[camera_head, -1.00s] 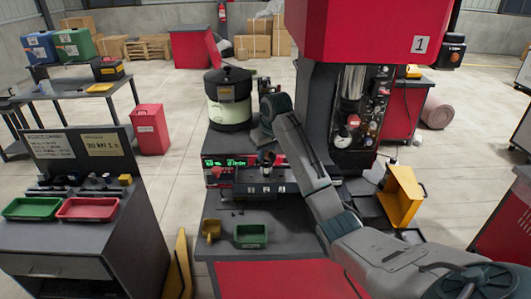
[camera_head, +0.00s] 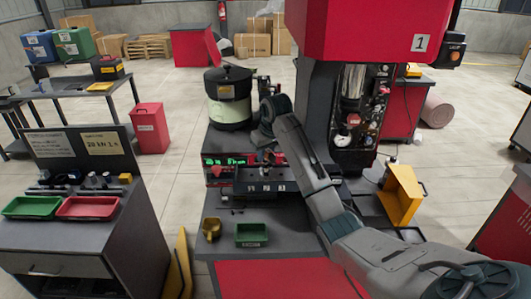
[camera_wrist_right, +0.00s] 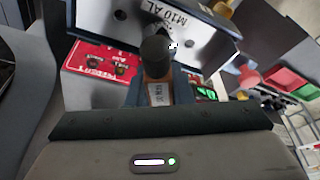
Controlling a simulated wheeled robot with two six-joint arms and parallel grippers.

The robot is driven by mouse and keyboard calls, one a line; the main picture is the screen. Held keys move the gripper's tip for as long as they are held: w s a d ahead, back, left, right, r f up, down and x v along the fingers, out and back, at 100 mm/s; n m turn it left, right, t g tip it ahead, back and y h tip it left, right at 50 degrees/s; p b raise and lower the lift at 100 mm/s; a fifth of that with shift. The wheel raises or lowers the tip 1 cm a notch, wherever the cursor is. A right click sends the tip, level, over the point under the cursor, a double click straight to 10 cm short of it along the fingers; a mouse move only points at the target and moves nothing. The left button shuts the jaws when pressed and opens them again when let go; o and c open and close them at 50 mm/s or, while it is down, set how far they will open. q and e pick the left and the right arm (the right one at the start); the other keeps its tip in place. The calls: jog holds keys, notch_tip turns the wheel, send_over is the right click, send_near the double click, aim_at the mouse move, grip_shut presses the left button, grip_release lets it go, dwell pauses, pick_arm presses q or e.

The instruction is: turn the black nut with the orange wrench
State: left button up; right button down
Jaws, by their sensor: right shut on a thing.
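My right gripper (camera_head: 267,158) is small in the head view, low over the bench-top unit with the numbered dark front (camera_head: 265,188). In the right wrist view it is shut on the orange wrench (camera_wrist_right: 155,91), whose labelled orange part shows between the dark fingers. A dark rounded piece (camera_wrist_right: 157,48) stands just beyond the orange part, against a pale plate marked M10 AL (camera_wrist_right: 180,20). I cannot tell whether this piece is the wrench's head or the black nut, nor whether wrench and nut touch. My left gripper is not in view.
A black-lidded feeder bowl (camera_head: 229,98) stands behind the unit. The red press (camera_head: 352,30) rises at right. A green bin (camera_head: 251,235) and a yellow cup (camera_head: 211,229) sit at the bench front. A yellow bracket (camera_head: 401,194) stands right of my arm.

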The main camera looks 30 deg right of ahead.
jog(key=shift+f, duration=0.6)
dwell(0.3)
jog(key=shift+m+h, duration=0.4)
jog(key=shift+m, duration=0.8)
jog(key=shift+m+h, duration=0.3)
jog(key=shift+m, duration=0.9)
jog(key=shift+d+m+g+h, duration=0.1)
jog(key=shift+m+g+h, duration=0.2)
jog(key=shift+m, duration=0.8)
